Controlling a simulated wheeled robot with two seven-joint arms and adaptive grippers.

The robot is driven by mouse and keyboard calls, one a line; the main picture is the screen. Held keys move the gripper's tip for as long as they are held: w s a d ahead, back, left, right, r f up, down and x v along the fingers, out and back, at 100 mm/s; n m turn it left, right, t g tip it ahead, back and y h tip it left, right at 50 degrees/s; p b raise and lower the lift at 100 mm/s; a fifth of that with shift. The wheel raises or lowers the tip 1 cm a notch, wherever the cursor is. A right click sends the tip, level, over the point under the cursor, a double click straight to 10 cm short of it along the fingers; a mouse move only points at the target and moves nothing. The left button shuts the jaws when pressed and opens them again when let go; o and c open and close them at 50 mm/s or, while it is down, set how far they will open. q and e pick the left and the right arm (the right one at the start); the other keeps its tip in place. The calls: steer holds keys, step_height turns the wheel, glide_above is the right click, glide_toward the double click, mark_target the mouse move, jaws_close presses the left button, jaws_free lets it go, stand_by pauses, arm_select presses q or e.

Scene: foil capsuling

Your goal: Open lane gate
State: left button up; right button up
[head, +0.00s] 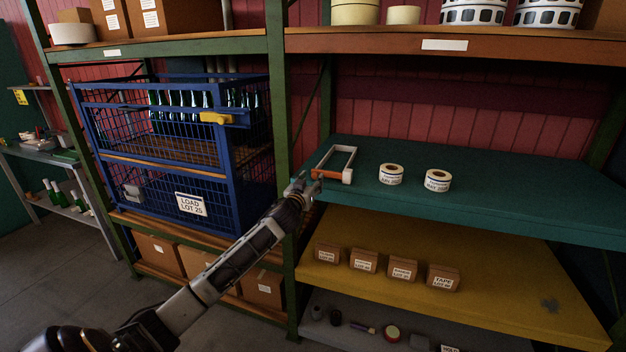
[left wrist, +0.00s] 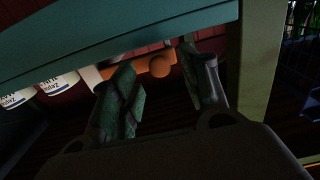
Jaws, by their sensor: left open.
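A white rectangular frame (head: 338,157) with an orange bar (head: 333,174) along its front stands on the teal shelf; it looks like the lane gate. My left gripper (head: 304,184) is open at the left end of this bar, by the shelf's front edge. In the left wrist view a round orange knob (left wrist: 160,66) shows between and beyond the open fingers (left wrist: 157,80). The orange bar (left wrist: 92,76) lies to the left, partly behind one finger. I cannot tell whether the fingers touch the knob. My right gripper is not in view.
Two labelled rolls (head: 390,175) (head: 437,181) sit right of the frame on the teal shelf (head: 520,208). A green post (head: 278,90) and a blue wire cage (head: 232,160) of bottles stand left. Small cartons (head: 363,261) sit on the yellow shelf below. The teal shelf's right side is clear.

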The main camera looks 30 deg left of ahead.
arm_select(q)
steer(key=shift+x, duration=1.1)
jaws_close()
